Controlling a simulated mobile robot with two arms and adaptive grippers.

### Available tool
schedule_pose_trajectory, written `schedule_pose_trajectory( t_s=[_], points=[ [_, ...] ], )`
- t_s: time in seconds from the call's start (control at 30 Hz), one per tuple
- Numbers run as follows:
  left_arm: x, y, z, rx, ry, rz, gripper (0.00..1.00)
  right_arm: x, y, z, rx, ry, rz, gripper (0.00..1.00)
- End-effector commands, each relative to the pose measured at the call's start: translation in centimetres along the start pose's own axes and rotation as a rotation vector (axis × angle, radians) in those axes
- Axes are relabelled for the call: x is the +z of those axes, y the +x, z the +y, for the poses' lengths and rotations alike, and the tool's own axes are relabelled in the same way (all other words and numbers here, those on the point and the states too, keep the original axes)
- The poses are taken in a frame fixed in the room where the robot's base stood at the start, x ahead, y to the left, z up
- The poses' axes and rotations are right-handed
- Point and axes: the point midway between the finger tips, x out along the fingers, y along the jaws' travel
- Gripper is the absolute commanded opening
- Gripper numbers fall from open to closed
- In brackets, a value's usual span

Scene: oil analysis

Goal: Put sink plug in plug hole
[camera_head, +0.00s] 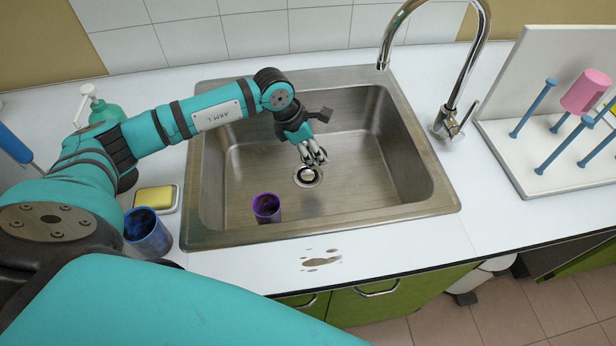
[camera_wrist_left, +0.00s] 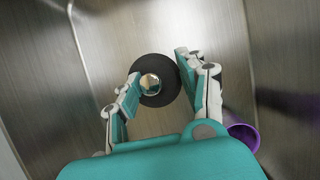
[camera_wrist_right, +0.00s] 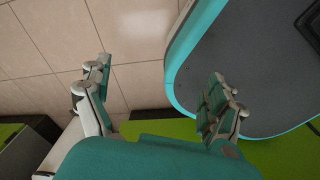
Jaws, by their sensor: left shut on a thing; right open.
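The sink plug (camera_wrist_left: 155,92) is a dark round disc with a shiny metal knob, seen between my left fingertips in the left wrist view. My left gripper (camera_head: 314,157) is shut on it, low in the steel sink (camera_head: 362,185). In the head view the fingers are right at the plug hole (camera_head: 298,182), whose metal rim shows around the plug. I cannot tell whether the plug is seated or just above the hole. My right gripper (camera_wrist_right: 155,88) is open and empty, over the floor and a green cabinet front.
A purple cup (camera_head: 267,208) stands in the sink, front left of the hole. A blue cup (camera_head: 147,233) and yellow sponge (camera_head: 154,197) are left of the sink. The tap (camera_head: 446,120) rises behind right. A drying rack (camera_head: 545,160) stands at right. A brown stain (camera_head: 321,261) marks the counter.

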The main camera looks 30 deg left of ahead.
Motion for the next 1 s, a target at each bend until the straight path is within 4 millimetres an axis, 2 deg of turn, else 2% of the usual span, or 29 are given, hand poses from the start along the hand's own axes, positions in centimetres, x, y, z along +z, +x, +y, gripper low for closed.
schedule_pose_trajectory(
  t_s=[0.1,0.3,0.6,1.0],
  points=[
    [-0.7,0.9,1.6,0.064,-0.151,0.001,0.09,0.0,0.4,-0.4,-0.005,-0.002,0.0,0.92],
    [-1.3,1.7,2.8,0.113,-0.273,0.002,0.09,-0.2,0.5,-1.8,-0.021,0.0,0.003,0.92],
    [-3.3,6.3,2.8,0.115,-0.284,0.004,0.09,-0.2,-0.3,-1.6,-0.019,-0.002,0.002,0.92],
    [-5.0,10.4,2.8,0.115,-0.281,0.003,0.09,-0.1,-0.6,-0.7,-0.008,0.0,0.0,0.92]
  ],
)
